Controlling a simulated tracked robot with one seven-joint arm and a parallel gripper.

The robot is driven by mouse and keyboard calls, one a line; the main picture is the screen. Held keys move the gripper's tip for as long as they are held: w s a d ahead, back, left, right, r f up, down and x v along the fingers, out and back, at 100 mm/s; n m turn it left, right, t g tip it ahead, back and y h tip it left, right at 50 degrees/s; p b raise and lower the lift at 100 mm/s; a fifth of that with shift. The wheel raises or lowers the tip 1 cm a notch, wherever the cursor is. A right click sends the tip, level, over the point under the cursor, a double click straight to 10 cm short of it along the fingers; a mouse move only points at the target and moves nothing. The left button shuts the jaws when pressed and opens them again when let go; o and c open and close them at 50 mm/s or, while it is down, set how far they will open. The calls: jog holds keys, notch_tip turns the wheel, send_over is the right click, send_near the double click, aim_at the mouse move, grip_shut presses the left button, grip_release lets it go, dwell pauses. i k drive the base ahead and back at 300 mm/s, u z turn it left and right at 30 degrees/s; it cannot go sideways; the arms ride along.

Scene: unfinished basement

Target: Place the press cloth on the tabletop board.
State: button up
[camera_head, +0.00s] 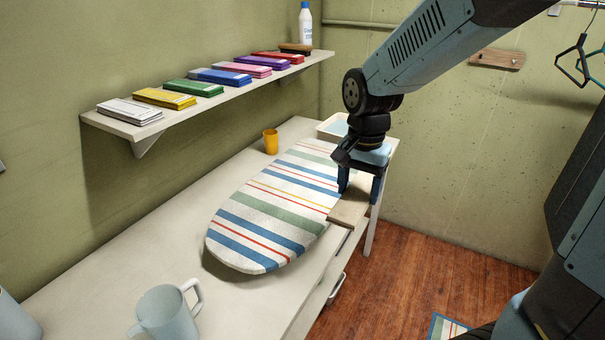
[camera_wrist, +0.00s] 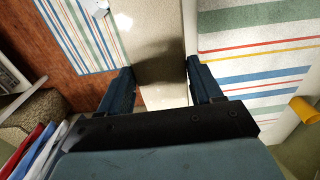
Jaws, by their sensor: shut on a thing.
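The tabletop board (camera_head: 262,215) has a striped cover in white, blue, green, red and yellow and lies on the white table. Its striped surface fills the right of the wrist view (camera_wrist: 262,62). A flat beige piece, which looks like the press cloth (camera_head: 347,213), is at the board's right edge, by the table's front edge. My gripper (camera_head: 360,190) points down and is shut on it. In the wrist view the beige cloth (camera_wrist: 158,45) spans the space between my two fingers (camera_wrist: 160,85). I cannot tell whether it touches the board.
A yellow cup (camera_head: 270,141) and a white basin (camera_head: 333,127) stand behind the board. A wall shelf (camera_head: 215,97) with several coloured stacks runs above the table's back. A striped rug (camera_head: 447,328) lies on the wooden floor.

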aim_at(308, 175)
jog(key=u, duration=0.05)
jog(key=i, duration=0.85)
jog(key=z, duration=0.1)
